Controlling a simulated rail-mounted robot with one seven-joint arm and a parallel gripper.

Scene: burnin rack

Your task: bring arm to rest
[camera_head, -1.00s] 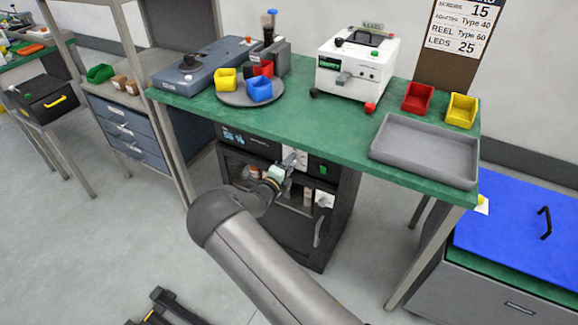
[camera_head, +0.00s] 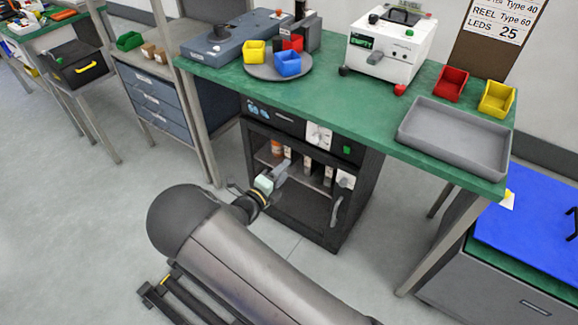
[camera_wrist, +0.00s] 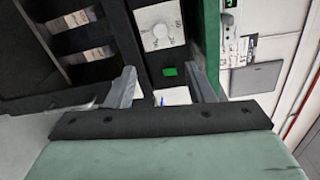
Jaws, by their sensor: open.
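My gripper (camera_head: 280,173) is in front of the black burn-in cabinet (camera_head: 294,222) under the green bench, in the head view. In the wrist view my gripper (camera_wrist: 164,84) shows its two grey fingers spread apart with nothing held between them. Past the fingers are the cabinet's white dial plate (camera_wrist: 160,27) and green button (camera_wrist: 169,72). The cabinet's front shows shelves with several small items inside. My arm reaches up from the bottom of the head view and is bent at a large grey joint.
The green bench top (camera_head: 330,103) carries a grey tray (camera_head: 455,137), a white tester (camera_head: 388,48), red and yellow bins and a round plate (camera_head: 262,73) with bins. A blue-topped cabinet (camera_head: 530,235) stands at the right. The floor at left is clear.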

